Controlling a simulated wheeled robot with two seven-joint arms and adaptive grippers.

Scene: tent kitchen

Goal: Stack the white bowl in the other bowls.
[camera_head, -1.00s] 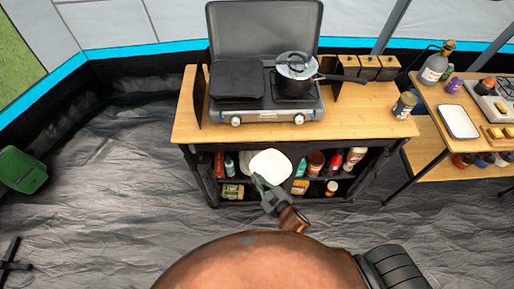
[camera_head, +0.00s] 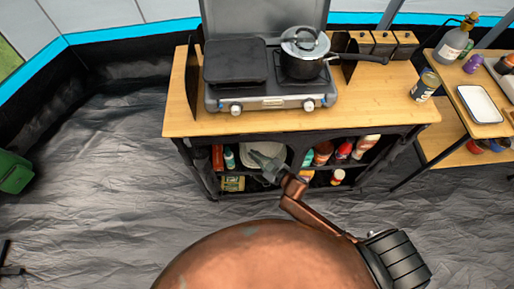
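The white bowl (camera_head: 276,150) is at the upper front opening of the shelf unit under the stove. Only part of its pale surface shows, behind and around my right gripper (camera_head: 262,160). The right gripper reaches up to the shelf opening and overlaps the bowl in the picture. Its fingertips are small and dark against the bowl, so I cannot tell whether they grip it. I cannot make out the other bowls; the gripper, white bowl and tabletop may hide them. My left gripper is not in view.
The wooden tabletop (camera_head: 310,120) overhangs the shelf and carries a stove (camera_head: 268,98) with a pot (camera_head: 304,52). Bottles and jars flank the bowl, including a red-capped one (camera_head: 344,150). A side table (camera_head: 445,92) stands right.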

